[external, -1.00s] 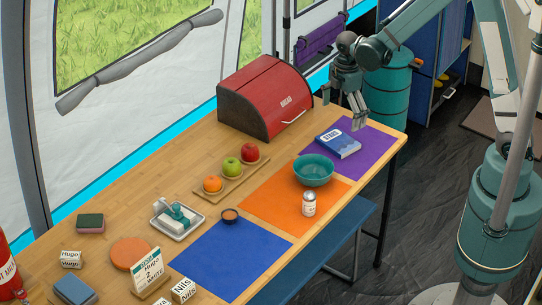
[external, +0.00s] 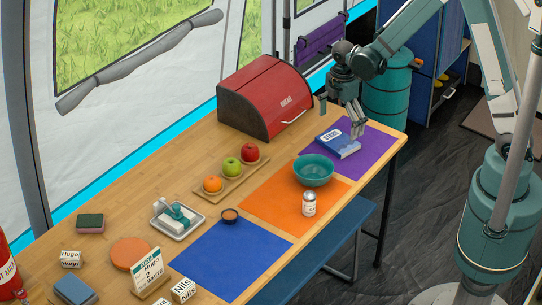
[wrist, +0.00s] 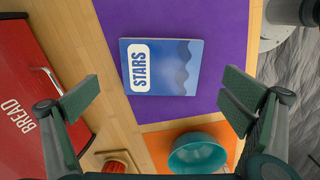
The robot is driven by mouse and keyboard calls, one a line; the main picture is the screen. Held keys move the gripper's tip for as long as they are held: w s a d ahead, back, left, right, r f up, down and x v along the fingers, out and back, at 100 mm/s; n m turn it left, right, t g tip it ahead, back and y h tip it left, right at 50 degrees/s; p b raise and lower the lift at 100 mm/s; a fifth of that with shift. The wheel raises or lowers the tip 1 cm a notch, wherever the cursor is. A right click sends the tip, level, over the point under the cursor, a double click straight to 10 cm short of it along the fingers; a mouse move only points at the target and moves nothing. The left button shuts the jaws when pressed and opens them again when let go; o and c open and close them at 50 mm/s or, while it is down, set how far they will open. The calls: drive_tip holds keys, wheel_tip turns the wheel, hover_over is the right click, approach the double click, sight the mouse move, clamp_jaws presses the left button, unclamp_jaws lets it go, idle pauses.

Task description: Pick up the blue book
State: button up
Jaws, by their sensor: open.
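The blue book (external: 338,144) has a white label reading STARS and lies flat on the purple mat (external: 374,143). In the wrist view the book (wrist: 180,68) lies ahead of the fingertips, cover up, wholly in sight. My gripper (external: 340,122) is open and empty above the book in the external view. In the wrist view its two fingers (wrist: 158,92) are wide apart, one to each side of the book's near end. I see no contact with the book.
The red bread box (external: 268,98) stands left of the book. A teal bowl (external: 313,171) sits near the book, with a white can (external: 309,204) on the orange mat (external: 268,204). A wooden tray (external: 226,188) holds several fruits.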

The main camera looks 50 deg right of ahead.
sight(338, 140)
drive_tip(key=shift+f, duration=0.25)
drive_tip(key=shift+a+f+b, duration=0.15)
drive_tip(key=shift+f+b, duration=0.7)
drive_tip(key=shift+f, duration=1.7)
drive_tip(key=c, duration=1)
